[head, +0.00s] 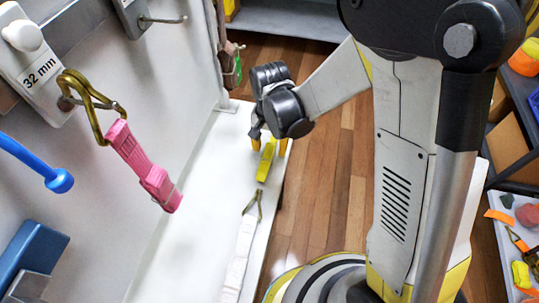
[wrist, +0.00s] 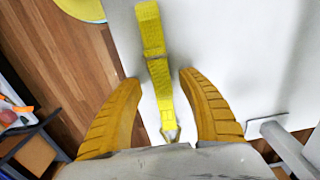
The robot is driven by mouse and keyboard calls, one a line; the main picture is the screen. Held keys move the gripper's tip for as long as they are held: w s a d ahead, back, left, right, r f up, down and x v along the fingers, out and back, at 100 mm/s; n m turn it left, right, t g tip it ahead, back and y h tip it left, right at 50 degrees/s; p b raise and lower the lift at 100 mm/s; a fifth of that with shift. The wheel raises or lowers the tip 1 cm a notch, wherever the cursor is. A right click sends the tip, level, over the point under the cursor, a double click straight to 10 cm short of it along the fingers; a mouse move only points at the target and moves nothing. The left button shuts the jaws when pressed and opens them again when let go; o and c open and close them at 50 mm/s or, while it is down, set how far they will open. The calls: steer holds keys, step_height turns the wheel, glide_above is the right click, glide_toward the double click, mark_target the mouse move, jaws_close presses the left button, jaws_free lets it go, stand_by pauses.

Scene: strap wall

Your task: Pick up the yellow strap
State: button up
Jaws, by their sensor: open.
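The yellow strap (wrist: 154,55) lies lengthwise on a white surface in the wrist view, with a metal buckle partway along it and a metal end fitting at its near end. My gripper (wrist: 160,80) is open, with one yellow finger on each side of the strap and gaps between. Whether the fingertips are level with the strap in height is hard to tell. In the head view the yellow strap (head: 265,163) shows below my gripper (head: 269,143), which partly hides its far end.
A pink strap (head: 137,160) hangs from a wall hook beside a "32 mm" label (head: 40,75). A white strap (head: 238,255) lies on the white ledge (head: 190,215) nearer the camera. A metal hook (wrist: 275,133) is close to the right finger. Wooden floor lies beyond the ledge.

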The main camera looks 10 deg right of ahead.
step_height(320, 180, down, 3)
steer(key=shift+r+b, duration=0.2)
steer(key=shift+b, duration=0.15)
steer(key=shift+r, duration=0.1)
jaws_close()
